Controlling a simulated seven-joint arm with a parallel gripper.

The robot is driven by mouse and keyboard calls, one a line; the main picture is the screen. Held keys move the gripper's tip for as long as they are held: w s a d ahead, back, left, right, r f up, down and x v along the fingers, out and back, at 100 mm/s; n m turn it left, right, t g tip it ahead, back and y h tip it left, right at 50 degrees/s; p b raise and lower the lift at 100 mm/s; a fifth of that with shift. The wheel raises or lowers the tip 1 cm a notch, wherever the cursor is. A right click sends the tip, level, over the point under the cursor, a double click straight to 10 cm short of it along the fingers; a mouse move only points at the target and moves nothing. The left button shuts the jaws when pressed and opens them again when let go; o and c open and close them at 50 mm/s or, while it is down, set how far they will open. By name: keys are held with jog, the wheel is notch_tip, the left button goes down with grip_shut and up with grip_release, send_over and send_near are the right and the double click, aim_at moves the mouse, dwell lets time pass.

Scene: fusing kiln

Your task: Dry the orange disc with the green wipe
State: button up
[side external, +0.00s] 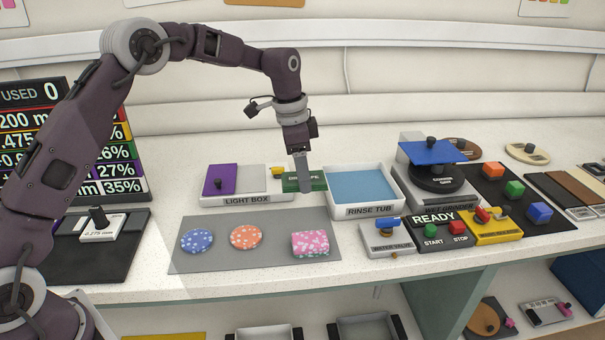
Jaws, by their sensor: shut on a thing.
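The orange disc (245,237), speckled with pale spots, lies flat on the grey mat (225,262). The green wipe (318,182), with partly covered lettering, sits on the counter between the light box and the rinse tub. My gripper (303,187) points down at the green wipe and is shut on it. The fingers hide the middle of the wipe. I cannot tell whether the wipe is lifted off the counter. The gripper is behind and to the right of the orange disc.
A blue speckled disc (197,240) and a pink patterned piece (310,244) lie either side of the orange disc. The light box (247,201) is left of my gripper. The rinse tub (372,210), holding blue water, is close on its right.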

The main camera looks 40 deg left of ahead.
jog(key=shift+c, duration=0.9)
jog(key=shift+s+a, duration=0.2)
jog(key=shift+a, duration=0.05)
jog(key=s+a+f, duration=0.1)
jog(key=s+a, duration=0.2)
jog(key=s, duration=0.4)
jog(key=s+a+f, duration=0.1)
jog(key=s+a, duration=0.3)
jog(key=s, duration=0.3)
jog(key=shift+s, duration=0.35)
jog(key=shift+d, duration=0.1)
notch_tip(320, 180, down, 6)
jog(key=shift+f, duration=0.1)
jog(key=shift+w+d, duration=1.5)
